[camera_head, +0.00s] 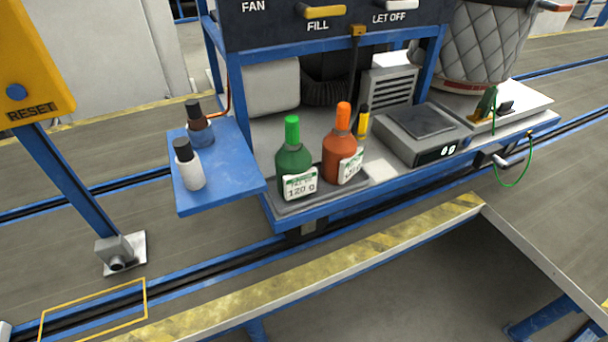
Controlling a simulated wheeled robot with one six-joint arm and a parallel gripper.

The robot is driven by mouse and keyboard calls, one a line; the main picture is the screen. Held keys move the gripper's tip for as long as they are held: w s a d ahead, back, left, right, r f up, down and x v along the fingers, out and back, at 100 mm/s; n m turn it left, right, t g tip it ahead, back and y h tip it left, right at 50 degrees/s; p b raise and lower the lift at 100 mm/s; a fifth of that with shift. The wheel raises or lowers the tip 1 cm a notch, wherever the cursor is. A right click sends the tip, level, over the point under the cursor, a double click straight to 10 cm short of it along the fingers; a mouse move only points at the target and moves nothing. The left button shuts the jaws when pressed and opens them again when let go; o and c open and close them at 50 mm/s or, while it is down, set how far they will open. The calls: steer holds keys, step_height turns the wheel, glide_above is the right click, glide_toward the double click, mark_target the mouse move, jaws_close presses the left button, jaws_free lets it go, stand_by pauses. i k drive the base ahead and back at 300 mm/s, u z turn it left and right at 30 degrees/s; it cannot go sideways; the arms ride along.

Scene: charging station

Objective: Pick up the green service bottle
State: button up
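The green service bottle (294,163) stands upright at the front left of a dark shallow tray (324,198) on the blue-framed station. It has a bright green cap and a white label reading "120 g". An orange bottle (339,150) with a white label stands close on its right. My gripper is not in this view, so its place and state are hidden.
A yellow marker-like item (363,122) stands behind the orange bottle. A grey scale (422,134) sits to the right. A yellow-striped edge (330,257) runs in front.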

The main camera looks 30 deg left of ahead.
mark_target(295, 177)
steer(key=k, duration=0.4)
steer(key=u, duration=0.8)
steer(key=i, duration=0.45)
steer(key=u, duration=0.45)
